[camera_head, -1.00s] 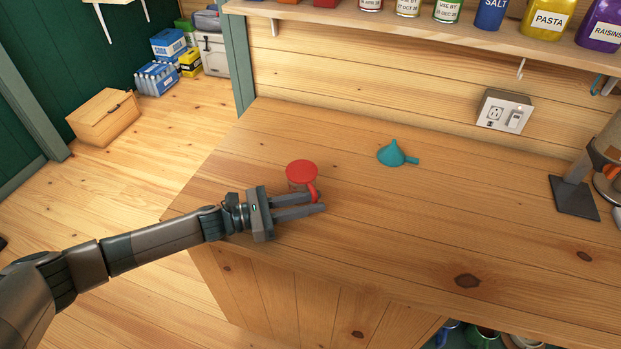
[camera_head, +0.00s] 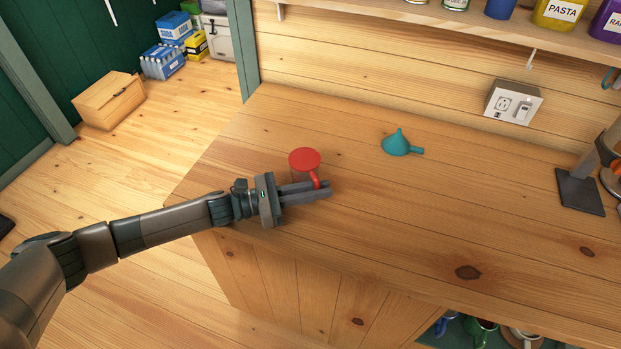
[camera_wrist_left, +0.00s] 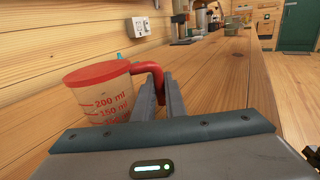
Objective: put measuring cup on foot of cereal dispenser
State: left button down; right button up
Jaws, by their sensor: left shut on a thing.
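The measuring cup (camera_head: 305,160) has a red rim and handle and a clear body, and stands near the counter's left end. In the left wrist view the measuring cup (camera_wrist_left: 103,92) is upright, with red 200 ml and 150 ml marks. My left gripper (camera_head: 318,189) is shut on its red handle, fingers pointing right; the fingers also show in the left wrist view (camera_wrist_left: 161,95). The cereal dispenser (camera_head: 608,150) is cut off at the right edge, and its dark square foot (camera_head: 580,192) is bare on the counter. My right gripper is not in view.
An outlet box (camera_head: 513,102) is on the wall behind. A shelf (camera_head: 420,15) with jars overhangs the back. The counter's front middle (camera_head: 430,225) is clear.

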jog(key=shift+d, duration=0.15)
